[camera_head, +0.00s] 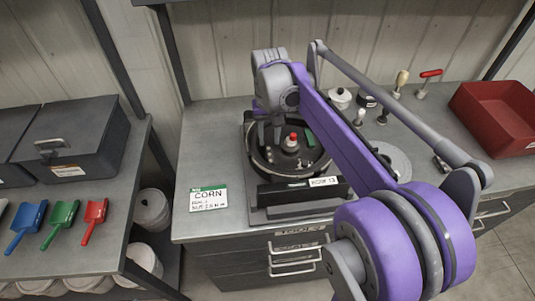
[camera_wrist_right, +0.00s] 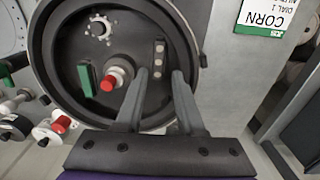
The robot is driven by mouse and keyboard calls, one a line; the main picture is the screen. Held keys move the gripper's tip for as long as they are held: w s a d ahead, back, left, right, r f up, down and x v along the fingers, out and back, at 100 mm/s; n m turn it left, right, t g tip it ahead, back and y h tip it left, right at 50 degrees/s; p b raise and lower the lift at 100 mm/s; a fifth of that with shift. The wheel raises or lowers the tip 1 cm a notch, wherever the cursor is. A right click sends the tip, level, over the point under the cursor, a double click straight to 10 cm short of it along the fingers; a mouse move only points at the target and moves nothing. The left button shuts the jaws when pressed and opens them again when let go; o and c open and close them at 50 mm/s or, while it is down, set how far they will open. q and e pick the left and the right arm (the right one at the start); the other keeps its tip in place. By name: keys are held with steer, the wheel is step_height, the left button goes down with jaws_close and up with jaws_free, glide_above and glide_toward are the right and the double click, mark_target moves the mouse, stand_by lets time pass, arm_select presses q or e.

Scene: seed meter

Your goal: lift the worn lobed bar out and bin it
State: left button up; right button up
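The round black meter housing (camera_head: 262,165) stands open on the bench; its rim also shows in the wrist view (camera_wrist_right: 46,75). Inside it, a dark narrow bar with several pale round spots (camera_wrist_right: 158,58), which looks like the lobed bar, lies near the wall. A red-capped knob (camera_wrist_right: 110,80) and a green block (camera_wrist_right: 86,79) sit beside it. My right gripper (camera_wrist_right: 160,76) is open over the housing, its fingertips apart on either side of the bar's near end. I cannot tell whether they touch it. The right gripper also shows in the head view (camera_head: 269,136). My left gripper is not in view.
A red open bin (camera_head: 498,118) stands at the bench's right. Small hand tools and a grey disc (camera_head: 391,160) lie between it and the meter. A CORN card (camera_head: 208,199) lies left of the meter. Coloured scoops and dark boxes occupy the left table.

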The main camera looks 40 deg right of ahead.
mark_target(270, 157)
steer(key=shift+s+f, duration=0.15)
steer(key=shift+f, duration=0.45)
step_height(270, 157, down, 6)
steer(key=shift+s+r, duration=0.15)
jaws_close()
